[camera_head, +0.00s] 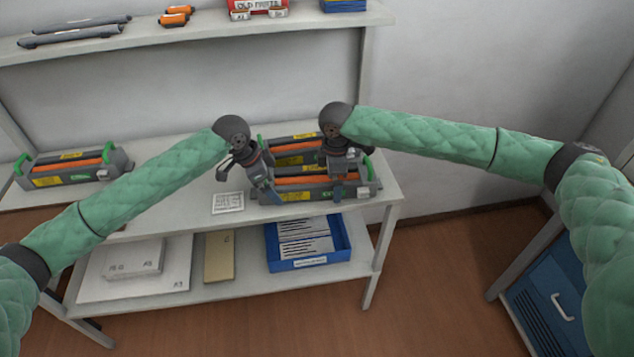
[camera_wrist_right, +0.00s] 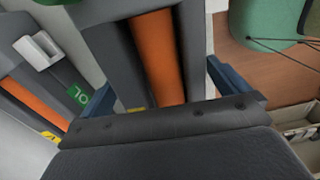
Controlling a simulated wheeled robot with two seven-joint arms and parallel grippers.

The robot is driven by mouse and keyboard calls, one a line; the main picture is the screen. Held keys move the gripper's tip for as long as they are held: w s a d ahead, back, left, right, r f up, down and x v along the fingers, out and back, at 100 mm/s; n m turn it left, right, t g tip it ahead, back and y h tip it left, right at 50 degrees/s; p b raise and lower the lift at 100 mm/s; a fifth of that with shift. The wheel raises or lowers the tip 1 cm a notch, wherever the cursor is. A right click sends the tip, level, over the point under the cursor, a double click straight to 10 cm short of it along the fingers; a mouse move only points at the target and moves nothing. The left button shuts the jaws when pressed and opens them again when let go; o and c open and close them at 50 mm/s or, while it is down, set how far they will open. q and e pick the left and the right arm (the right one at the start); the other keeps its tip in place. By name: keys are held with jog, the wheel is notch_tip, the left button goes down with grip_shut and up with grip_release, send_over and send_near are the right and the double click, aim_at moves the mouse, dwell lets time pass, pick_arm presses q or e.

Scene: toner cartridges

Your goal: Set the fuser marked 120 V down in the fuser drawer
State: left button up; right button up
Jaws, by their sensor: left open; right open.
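Two grey fusers with orange rollers stand one behind the other on the middle shelf, the front fuser (camera_head: 307,184) and the rear fuser (camera_head: 290,142). Their voltage marks are too small to read. My left gripper (camera_head: 270,193) is open at the left end of the front fuser. My right gripper (camera_head: 338,190) is open over its right part. In the right wrist view, the blue fingers of the right gripper (camera_wrist_right: 162,92) stand on either side of a grey fuser body with an orange roller (camera_wrist_right: 157,55); contact cannot be told. No open fuser drawer shows.
Another fuser (camera_head: 72,167) with green handles stands at the left of the shelf (camera_head: 385,205). A white printed card (camera_head: 228,203) lies left of my left gripper. A blue bin (camera_head: 335,260) is below. A blue cabinet (camera_head: 545,325) with a handle stands at right.

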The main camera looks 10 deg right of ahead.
pick_arm(q)
jog(key=c, duration=1.6)
pick_arm(e)
jog(key=c, duration=1.6)
pick_arm(q)
jog(key=shift+c, duration=1.2)
pick_arm(e)
jog(key=c, duration=0.4)
pick_arm(q)
jog(key=shift+r, duration=0.1)
pick_arm(e)
jog(key=shift+r, duration=0.1)
